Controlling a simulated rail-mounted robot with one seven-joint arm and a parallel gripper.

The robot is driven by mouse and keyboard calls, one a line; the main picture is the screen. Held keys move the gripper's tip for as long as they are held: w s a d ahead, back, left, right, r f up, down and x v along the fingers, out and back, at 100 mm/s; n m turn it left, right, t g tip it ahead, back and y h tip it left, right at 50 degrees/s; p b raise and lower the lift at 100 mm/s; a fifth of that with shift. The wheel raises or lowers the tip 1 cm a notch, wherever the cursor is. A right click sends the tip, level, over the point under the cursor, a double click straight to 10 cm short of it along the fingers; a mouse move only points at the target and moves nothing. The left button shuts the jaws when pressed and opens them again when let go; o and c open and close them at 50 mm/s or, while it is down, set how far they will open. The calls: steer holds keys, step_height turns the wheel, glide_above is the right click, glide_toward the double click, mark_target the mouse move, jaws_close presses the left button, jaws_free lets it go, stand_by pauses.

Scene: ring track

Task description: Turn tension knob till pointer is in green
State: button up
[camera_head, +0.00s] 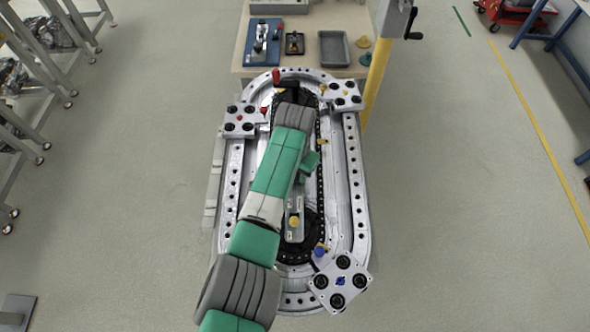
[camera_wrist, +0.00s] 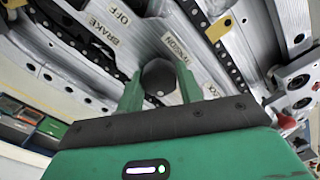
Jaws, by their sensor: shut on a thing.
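In the wrist view, the dark round tension knob (camera_wrist: 158,79) sits between the two green fingers of my gripper (camera_wrist: 160,74). The fingers are shut on its sides. A "TENSION" label (camera_wrist: 183,43) shows just beyond it, and a "BRAKE OFF" label lies to the left. In the head view, my green and grey arm reaches over the middle of the ring track (camera_head: 360,190) and hides the knob and fingers. I cannot make out the pointer or its green zone in either view.
Carriages with black rollers stand on the track at upper left (camera_head: 240,121), upper right (camera_head: 343,96) and lower right (camera_head: 340,283). A red handle (camera_head: 276,77) rises at the track's far end. A bench (camera_head: 305,27) with a grey tray (camera_head: 334,48) stands behind.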

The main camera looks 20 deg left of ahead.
stand_by(0.3)
steer(key=o, duration=1)
step_height(320, 180, up, 8)
steer(key=shift+f+p, duration=0.1)
steer(key=shift+p, duration=0.6)
